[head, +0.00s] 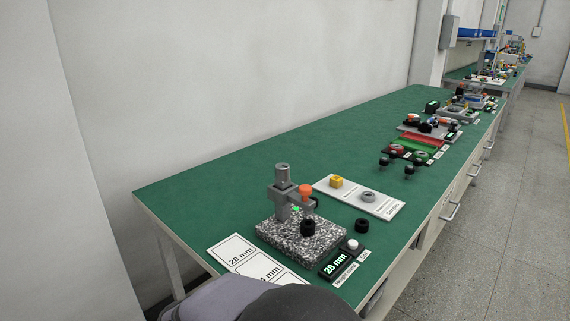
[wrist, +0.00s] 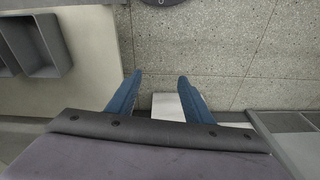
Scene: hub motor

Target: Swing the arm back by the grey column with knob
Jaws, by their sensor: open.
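A grey column (head: 282,207) stands upright on a speckled granite base (head: 275,236) on the green bench in the head view. A short grey arm with an orange knob (head: 306,190) sticks out from its right side, over the base. A small black round part (head: 307,228) is on the base below the knob; whether anything touches it is too small to tell. My gripper (wrist: 160,76) shows only in the wrist view, blue fingers apart and nothing between them, above grey floor. The column is not in the wrist view.
A display reading 28 mm (head: 335,267) with a white button (head: 352,244) lies at the front. A black ring (head: 361,226) lies beside it. A white board (head: 385,206) holds a yellow piece (head: 336,182) and a grey ring (head: 368,195). White cards (head: 233,251) lie left.

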